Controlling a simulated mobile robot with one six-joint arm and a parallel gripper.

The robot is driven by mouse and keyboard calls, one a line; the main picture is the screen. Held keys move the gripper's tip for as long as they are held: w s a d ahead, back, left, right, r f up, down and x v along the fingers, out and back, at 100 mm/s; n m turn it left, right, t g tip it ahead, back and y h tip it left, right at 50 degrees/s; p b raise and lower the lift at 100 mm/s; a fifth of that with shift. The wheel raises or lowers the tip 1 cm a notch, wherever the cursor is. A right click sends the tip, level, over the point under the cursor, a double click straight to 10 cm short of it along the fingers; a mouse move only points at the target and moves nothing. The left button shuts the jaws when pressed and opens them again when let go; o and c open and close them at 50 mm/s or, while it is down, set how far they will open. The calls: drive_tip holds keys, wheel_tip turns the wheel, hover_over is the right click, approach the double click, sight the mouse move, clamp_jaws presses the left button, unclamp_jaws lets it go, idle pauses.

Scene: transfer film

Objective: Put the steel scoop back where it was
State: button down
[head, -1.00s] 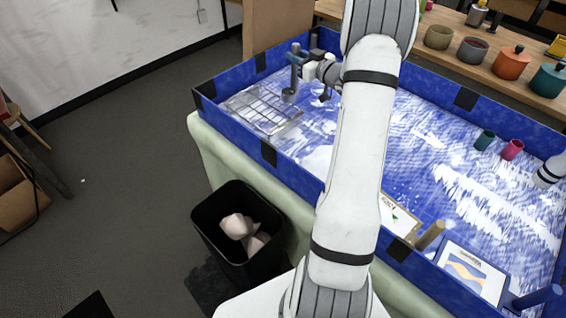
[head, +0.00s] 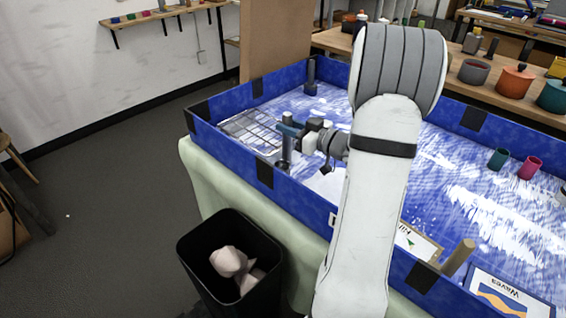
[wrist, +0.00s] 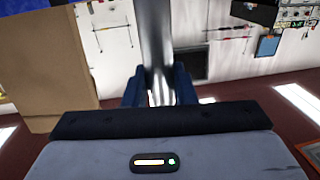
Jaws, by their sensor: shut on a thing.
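My gripper (head: 291,132) is shut on the steel scoop (head: 286,152) in the head view, over the left part of the blue-walled sand table (head: 228,103). The scoop is upright, just right of a wire rack (head: 262,143) and near the front wall. I cannot tell whether its lower end touches the table's surface. In the wrist view, the scoop's shiny steel shaft (wrist: 155,40) rises between the dark blue fingers of my gripper (wrist: 158,90). The scoop's lower end is out of the wrist view.
A dark blue post (head: 311,74) stands at the table's back left. A teal cup (head: 498,159) and pink cup (head: 530,167) stand at the right. A black bin (head: 205,252) is below the front. A wooden peg (head: 458,257) stands near the front wall.

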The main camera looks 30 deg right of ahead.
sight(290, 144)
drive_tip(key=shift+f+b, duration=0.3)
drive_tip(key=shift+f, duration=2.7)
drive_tip(key=shift+f, duration=0.15)
drive_tip(key=c, duration=1.2)
unclamp_jaws()
drive_tip(key=shift+s+d, duration=0.1)
drive_tip(key=shift+s, duration=0.1)
drive_tip(key=v, duration=1.1)
drive_tip(key=shift+s+d, duration=0.1)
drive_tip(key=shift+s, duration=0.15)
